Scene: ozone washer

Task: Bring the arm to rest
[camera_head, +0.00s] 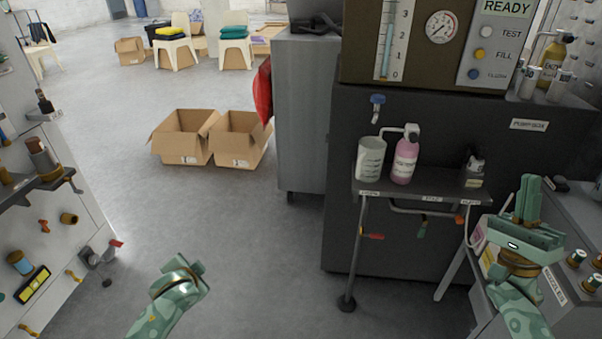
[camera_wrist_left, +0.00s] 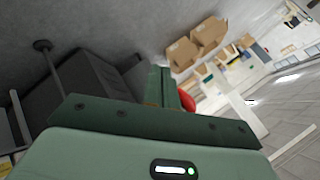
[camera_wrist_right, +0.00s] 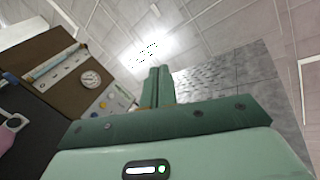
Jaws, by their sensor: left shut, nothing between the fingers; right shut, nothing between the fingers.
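My right gripper (camera_head: 529,200) is at the right of the head view, raised in front of the dark machine and pointing up. Its two fingers are together in the right wrist view (camera_wrist_right: 158,88), with nothing between them. My left arm comes in at the bottom of the head view, over bare floor, and ends near the lower middle. The left fingers can hardly be made out there. In the left wrist view my left gripper (camera_wrist_left: 164,88) has its fingers together and empty.
A side bench (camera_head: 570,310) is close to my right gripper. Cardboard boxes (camera_head: 183,140) lie on the floor behind. Floor between is clear.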

